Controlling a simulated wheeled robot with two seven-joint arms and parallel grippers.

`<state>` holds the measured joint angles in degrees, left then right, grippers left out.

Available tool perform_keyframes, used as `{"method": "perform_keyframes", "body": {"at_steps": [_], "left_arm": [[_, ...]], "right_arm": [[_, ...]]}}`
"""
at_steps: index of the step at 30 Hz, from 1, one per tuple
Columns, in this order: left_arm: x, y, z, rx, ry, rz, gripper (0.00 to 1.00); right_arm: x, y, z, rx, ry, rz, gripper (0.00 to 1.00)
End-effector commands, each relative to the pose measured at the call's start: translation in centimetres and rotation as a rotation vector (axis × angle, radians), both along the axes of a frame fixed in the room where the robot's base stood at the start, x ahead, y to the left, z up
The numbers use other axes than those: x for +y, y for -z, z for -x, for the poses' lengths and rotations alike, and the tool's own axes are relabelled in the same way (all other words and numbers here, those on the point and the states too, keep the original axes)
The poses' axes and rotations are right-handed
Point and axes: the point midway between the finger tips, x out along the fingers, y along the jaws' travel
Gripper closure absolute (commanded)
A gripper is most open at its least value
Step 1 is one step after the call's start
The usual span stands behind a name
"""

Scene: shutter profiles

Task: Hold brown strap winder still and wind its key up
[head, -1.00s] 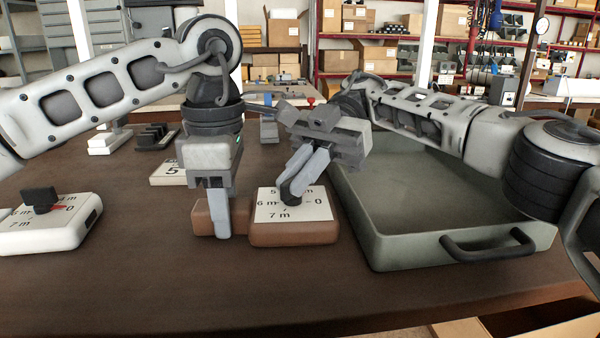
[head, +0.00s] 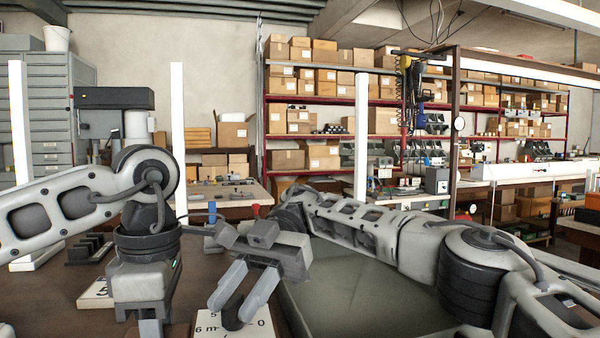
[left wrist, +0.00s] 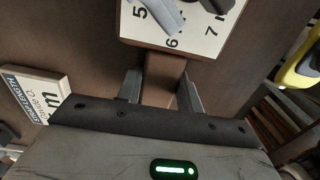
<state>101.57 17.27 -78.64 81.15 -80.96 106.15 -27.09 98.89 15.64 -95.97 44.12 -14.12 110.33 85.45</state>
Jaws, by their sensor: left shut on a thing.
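The brown strap winder shows at the bottom edge of the head view, with its white dial face (head: 258,324) partly cut off. In the left wrist view its brown end block (left wrist: 165,72) sits between the fingers of my left gripper (left wrist: 162,88), which is shut on it. The dial face (left wrist: 208,42) is just beyond. The dark key (head: 232,319) stands on the dial. My right gripper (head: 228,312) is over it, its fingers spread with a gap between them and their tips at the key. The winder's lower body is hidden in the head view.
A large grey-green tray (head: 345,285) lies right of the winder, under my right arm. In the left wrist view, a white labelled block (left wrist: 38,92) is at left. Shelves with boxes stand behind.

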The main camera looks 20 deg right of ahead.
Motion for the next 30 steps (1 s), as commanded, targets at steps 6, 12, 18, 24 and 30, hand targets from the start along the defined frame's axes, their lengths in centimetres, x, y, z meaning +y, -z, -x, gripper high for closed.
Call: {"method": "perform_keyframes", "body": {"at_steps": [6,12,18,24,30], "left_arm": [[0.0,0.0,0.0,0.000,-0.001,0.002,0.91],[0.0,0.0,0.0,0.000,-0.001,0.001,0.91],[0.0,0.0,0.0,-0.001,-0.001,0.002,0.91],[0.0,0.0,0.0,-0.001,-0.001,0.002,0.91],[0.0,0.0,0.0,-0.001,-0.001,0.001,0.91]], "right_arm": [[-0.2,-0.1,0.0,-0.004,0.049,0.001,0.69],[-0.4,-0.1,0.3,-0.005,0.192,0.002,0.69],[-0.5,-0.1,0.6,-0.003,0.378,0.002,0.69],[-0.6,-0.2,0.9,-0.004,0.583,0.001,0.69],[-0.6,-0.1,1.2,-0.002,0.795,0.001,0.69]]}}
